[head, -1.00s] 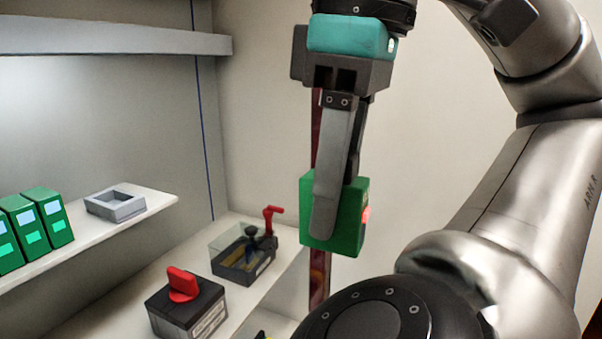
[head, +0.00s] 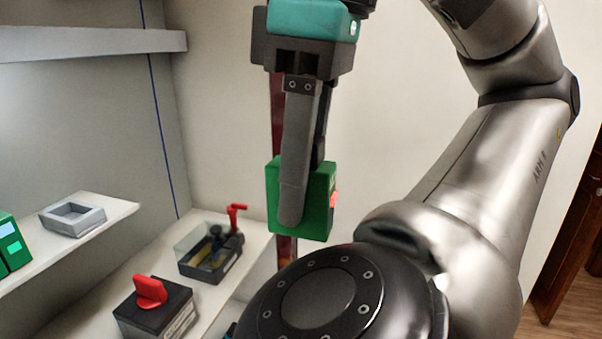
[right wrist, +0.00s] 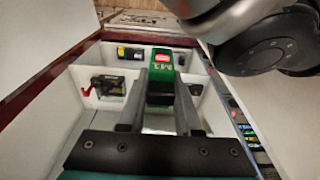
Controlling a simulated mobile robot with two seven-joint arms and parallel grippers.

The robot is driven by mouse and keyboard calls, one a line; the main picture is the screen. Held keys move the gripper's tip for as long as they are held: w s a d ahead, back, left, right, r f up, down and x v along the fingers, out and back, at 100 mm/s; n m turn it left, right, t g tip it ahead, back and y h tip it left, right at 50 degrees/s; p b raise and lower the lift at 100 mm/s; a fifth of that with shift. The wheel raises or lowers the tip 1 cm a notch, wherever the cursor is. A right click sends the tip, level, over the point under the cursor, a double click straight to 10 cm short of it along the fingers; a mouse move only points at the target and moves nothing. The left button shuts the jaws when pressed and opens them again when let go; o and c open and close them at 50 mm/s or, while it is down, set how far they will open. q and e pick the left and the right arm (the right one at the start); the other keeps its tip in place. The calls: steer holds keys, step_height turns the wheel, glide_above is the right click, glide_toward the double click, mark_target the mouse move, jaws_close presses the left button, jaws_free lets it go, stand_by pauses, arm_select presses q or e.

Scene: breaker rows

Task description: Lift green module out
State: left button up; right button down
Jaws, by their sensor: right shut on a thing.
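The green module (head: 320,205) is a green block with a red patch on its right side. My right gripper (head: 293,222) is shut on it and holds it in the air, to the right of the shelves in the head view. In the right wrist view the green module (right wrist: 160,92) sits between the two fingers of my right gripper (right wrist: 160,104), with a red patch and pale lettering on it. My left gripper is not in view.
A grey empty frame (head: 88,221) and green modules (head: 9,245) stand on the upper shelf. Below are a black box with a red knob (head: 155,308) and a clear-covered box with a red lever (head: 212,255). A wooden door (head: 575,245) is at the far right.

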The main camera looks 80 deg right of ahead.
steer(key=shift+r, duration=1.2)
steer(key=shift+f, duration=0.1)
